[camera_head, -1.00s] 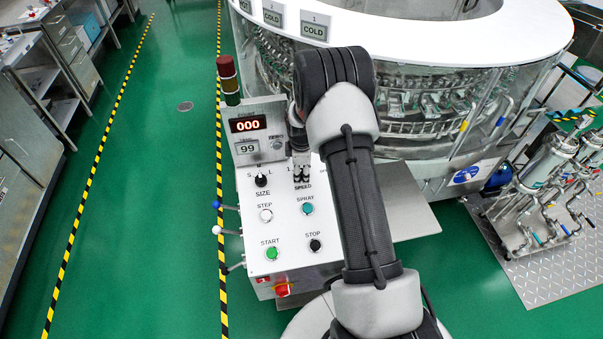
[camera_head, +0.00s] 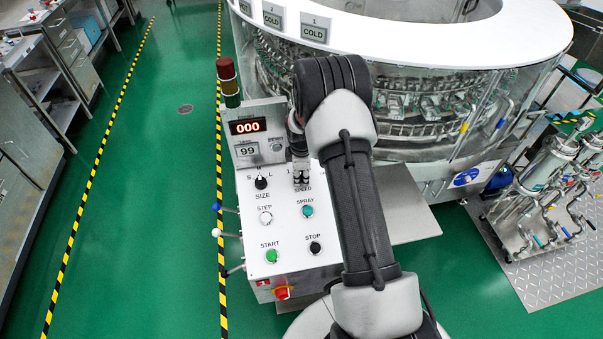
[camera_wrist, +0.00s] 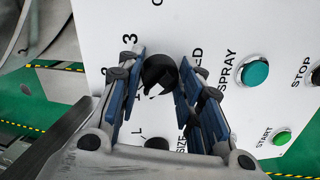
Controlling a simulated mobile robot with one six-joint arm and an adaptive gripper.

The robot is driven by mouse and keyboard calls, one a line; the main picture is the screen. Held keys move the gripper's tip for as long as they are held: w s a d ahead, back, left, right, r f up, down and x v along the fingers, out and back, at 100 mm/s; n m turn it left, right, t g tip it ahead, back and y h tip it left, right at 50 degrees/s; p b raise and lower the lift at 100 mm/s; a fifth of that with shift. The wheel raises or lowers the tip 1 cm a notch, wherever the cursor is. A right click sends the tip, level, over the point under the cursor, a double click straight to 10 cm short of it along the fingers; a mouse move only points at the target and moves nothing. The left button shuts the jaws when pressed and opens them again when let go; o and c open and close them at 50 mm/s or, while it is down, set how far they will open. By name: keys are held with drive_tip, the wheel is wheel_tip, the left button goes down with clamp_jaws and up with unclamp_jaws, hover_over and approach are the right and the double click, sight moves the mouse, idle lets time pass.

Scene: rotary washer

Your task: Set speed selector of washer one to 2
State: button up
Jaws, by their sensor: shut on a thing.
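The control panel (camera_head: 287,228) of the washer is white and sloped, with labelled buttons and selectors. The black round speed selector (camera_wrist: 159,73) sits above the partly covered SPEED label. In the wrist view the blue-padded fingers of my gripper (camera_wrist: 160,82) stand on both sides of the knob and are shut on it. I cannot tell clearly where the pointer is. In the head view my gripper (camera_head: 301,178) covers the knob and most of the numbers.
The black size selector (camera_head: 261,183) is left of my gripper. The SPRAY button (camera_head: 307,211), STEP button (camera_head: 266,217), START button (camera_head: 271,256) and STOP button (camera_head: 315,248) lie below. The display box (camera_head: 257,130) and signal tower (camera_head: 229,85) rise behind. Green floor is free left.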

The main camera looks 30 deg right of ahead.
drive_tip(key=shift+c, duration=1.1)
drive_tip(key=m, duration=0.4)
drive_tip(key=shift+b, duration=0.4)
drive_tip(key=shift+m+y+b, duration=0.35)
drive_tip(key=shift+m+y, duration=0.05)
drive_tip(key=shift+m, duration=2)
drive_tip(key=o, duration=1.1)
drive_tip(key=shift+s, duration=0.1)
drive_tip(key=shift+c, duration=0.2)
